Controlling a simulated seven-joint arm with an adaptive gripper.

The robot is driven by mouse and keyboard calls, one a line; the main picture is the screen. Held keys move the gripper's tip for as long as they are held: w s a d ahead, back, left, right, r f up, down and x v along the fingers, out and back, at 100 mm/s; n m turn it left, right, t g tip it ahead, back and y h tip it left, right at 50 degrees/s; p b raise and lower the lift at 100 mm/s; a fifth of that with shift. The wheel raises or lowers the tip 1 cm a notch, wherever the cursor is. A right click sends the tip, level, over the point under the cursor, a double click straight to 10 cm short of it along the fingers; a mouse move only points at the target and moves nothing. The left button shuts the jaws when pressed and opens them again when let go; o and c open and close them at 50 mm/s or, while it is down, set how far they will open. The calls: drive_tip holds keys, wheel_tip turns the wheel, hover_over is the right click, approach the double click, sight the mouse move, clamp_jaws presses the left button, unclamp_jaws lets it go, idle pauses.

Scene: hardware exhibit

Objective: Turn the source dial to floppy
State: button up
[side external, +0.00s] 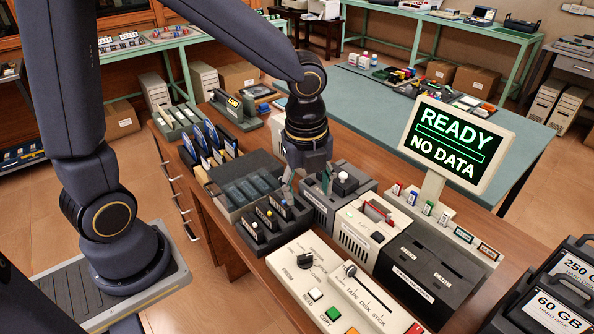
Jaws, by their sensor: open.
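The source dial is a black knob (304,261) marked FROM on the left part of a beige console (289,280) at the front. Small labels ring the knob, too small to read surely, so I cannot tell its exact setting. My gripper (307,187) points down with its fingers spread and nothing seen between them. It is above and behind the console, over the grey drive units, apart from the dial. A monitor (453,147) at the right reads READY and NO DATA.
The console also has a slider (351,269) marked TAPE DISK STICK and several coloured buttons (333,313). Black slotted holders (272,222) stand behind the dial.

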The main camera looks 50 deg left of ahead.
drive_tip(key=f, duration=0.2)
drive_tip(key=g, duration=0.1)
approach(305, 252)
drive_tip(key=f, duration=0.2)
drive_tip(key=s+d+f, duration=0.1)
drive_tip(key=f, duration=0.3)
drive_tip(key=shift+s+d+f, duration=0.25)
drive_tip(key=shift+s+d, duration=0.05)
drive_tip(key=c, duration=1.1)
drive_tip(key=shift+c, duration=0.2)
